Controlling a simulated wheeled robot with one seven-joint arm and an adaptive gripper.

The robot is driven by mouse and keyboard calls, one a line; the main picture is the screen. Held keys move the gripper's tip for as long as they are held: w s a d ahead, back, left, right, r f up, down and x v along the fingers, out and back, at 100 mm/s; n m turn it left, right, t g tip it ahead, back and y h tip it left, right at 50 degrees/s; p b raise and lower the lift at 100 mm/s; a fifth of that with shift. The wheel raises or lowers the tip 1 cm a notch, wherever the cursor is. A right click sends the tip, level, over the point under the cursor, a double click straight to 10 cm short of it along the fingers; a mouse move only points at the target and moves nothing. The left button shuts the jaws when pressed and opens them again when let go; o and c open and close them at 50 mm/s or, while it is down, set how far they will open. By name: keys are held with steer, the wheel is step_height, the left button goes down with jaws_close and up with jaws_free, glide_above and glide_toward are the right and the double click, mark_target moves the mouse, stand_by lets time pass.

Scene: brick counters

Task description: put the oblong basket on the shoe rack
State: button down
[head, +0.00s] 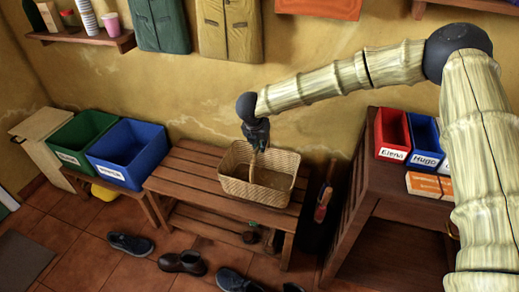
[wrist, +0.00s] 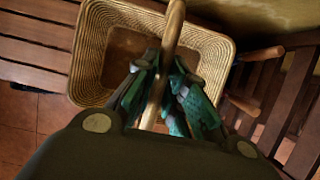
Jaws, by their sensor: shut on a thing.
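The oblong basket (head: 238,188) is tan, woven and open-topped, with an arched handle (wrist: 168,35). It is upright over the right part of a slatted wooden bench (head: 180,171); I cannot tell whether it rests on the slats or hangs just above. My gripper (head: 257,141) is above the basket's middle and shut on the handle. In the wrist view, the green-grey fingers (wrist: 165,92) lie on both sides of the handle, and the basket looks empty. The bench has a low shelf (head: 205,218) and may be the shoe rack; no label shows this.
Green (head: 82,136) and blue (head: 127,153) bins stand left of the bench. A dark wooden unit (head: 405,204) with red and blue bins stands right. Several shoes (head: 182,262) lie on the tiles in front. The bench's left end is clear.

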steer(key=shift+w+f, duration=0.15)
steer(key=shift+f, duration=1.6)
steer(key=c, duration=1.5)
jaws_free()
steer(key=shift+f, duration=0.1)
steer(key=shift+o, duration=0.2)
steer(key=v, duration=1.2)
